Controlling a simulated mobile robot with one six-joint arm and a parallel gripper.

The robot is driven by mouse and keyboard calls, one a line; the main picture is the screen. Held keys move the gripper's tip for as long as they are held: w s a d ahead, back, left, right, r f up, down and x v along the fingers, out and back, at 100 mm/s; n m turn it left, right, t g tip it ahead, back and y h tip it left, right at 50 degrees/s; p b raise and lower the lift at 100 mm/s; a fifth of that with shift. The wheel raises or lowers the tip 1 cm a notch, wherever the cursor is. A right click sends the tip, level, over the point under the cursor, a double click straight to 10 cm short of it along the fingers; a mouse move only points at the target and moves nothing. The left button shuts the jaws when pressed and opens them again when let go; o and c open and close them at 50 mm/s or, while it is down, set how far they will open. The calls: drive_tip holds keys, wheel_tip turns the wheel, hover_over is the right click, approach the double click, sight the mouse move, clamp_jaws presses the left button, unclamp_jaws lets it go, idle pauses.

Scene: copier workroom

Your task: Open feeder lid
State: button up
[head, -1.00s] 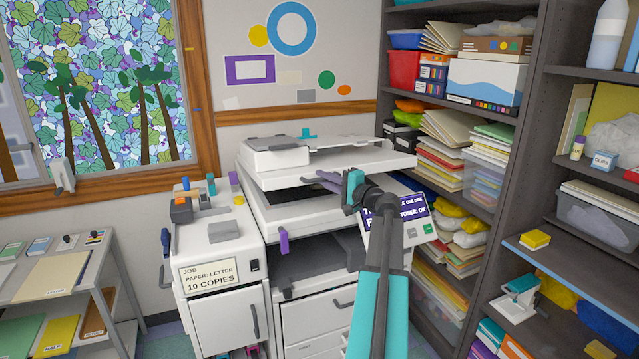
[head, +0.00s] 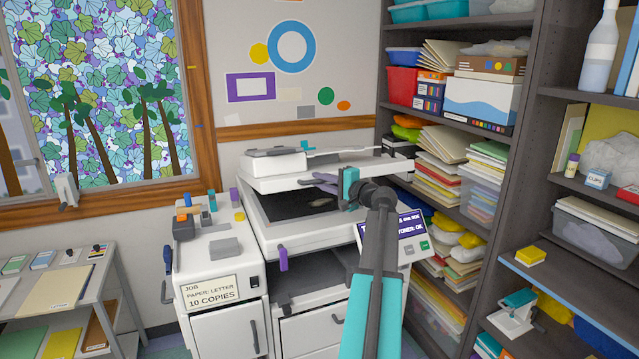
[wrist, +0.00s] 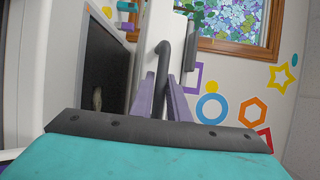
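The feeder lid (head: 285,177) is the white top part of the copier. It is raised at an angle above the dark scanner glass (head: 290,206), with a clear gap at the front. My gripper (head: 330,181) is at the lid's front edge, its purple fingers partly hidden by my wrist in the head view. In the wrist view, the fingers (wrist: 163,98) lie close on both sides of the dark lid handle (wrist: 163,62) and appear shut on it. The scanner glass also shows in the wrist view (wrist: 108,60), with a small pale item (wrist: 97,98) on it.
A control panel (head: 405,235) sits at the copier's front right. A side cabinet (head: 222,280) with small items on top stands at the left. Tall shelves (head: 535,120) full of papers and bins stand close on the right. A wall is behind the copier.

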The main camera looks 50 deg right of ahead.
drive_tip(key=o, duration=0.3)
drive_tip(key=shift+w, duration=0.1)
drive_tip(key=shift+s+d, duration=0.1)
drive_tip(key=shift+s, duration=0.1)
drive_tip(key=s+b, duration=0.1)
drive_tip(key=s, duration=0.3)
drive_tip(key=s+a+b, duration=0.1)
drive_tip(key=s+b, duration=0.1)
drive_tip(key=s, duration=0.3)
drive_tip(key=s+a+b, duration=0.1)
drive_tip(key=s, duration=0.3)
drive_tip(key=shift+s+r, duration=0.35)
drive_tip(key=shift+r, duration=0.05)
drive_tip(key=shift+w+a, duration=0.1)
